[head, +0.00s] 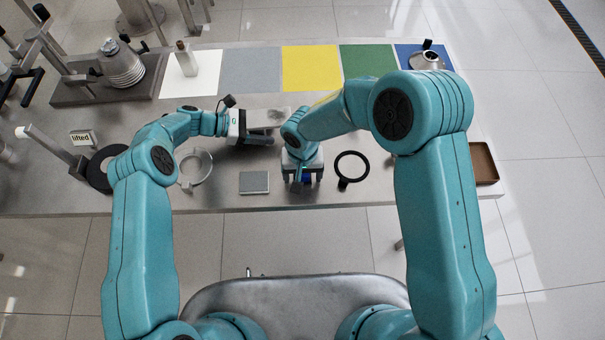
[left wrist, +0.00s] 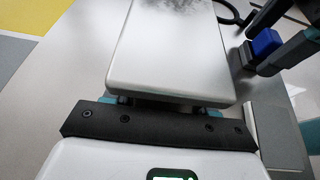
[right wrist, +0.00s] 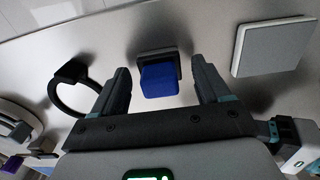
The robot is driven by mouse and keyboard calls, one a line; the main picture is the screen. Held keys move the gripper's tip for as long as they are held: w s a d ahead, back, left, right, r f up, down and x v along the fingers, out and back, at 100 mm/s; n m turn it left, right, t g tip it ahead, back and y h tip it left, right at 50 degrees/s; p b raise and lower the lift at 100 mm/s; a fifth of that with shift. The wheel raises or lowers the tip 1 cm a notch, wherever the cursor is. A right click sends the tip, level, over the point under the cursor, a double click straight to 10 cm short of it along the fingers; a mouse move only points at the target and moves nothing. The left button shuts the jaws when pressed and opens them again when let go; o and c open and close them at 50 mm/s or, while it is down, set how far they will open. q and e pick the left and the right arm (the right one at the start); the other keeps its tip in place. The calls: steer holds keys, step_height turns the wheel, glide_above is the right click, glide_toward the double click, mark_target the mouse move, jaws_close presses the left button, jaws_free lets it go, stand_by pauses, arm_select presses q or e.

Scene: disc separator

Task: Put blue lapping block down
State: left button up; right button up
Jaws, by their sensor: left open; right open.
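The blue lapping block (head: 307,179) is on the steel table, mostly hidden in the head view by my right gripper (head: 302,181). In the right wrist view the blue block (right wrist: 159,82), with a dark base, sits between the open fingers with gaps on both sides. The left wrist view also shows the blue block (left wrist: 265,43) beside the right gripper's dark fingers. My left gripper (head: 272,134) is open, at a pale slab with a dark smudge (left wrist: 172,55); whether its fingers touch the slab cannot be told.
A grey square plate (head: 254,183) lies left of the block and a black ring with a tab (head: 351,168) to its right. A clear ring (head: 195,168) is further left. Coloured mats, including a yellow one (head: 311,68), line the back. A brown tray (head: 484,163) is at the right edge.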

step_height(320, 180, up, 11)
steer(key=shift+r, duration=0.2)
stand_by(0.3)
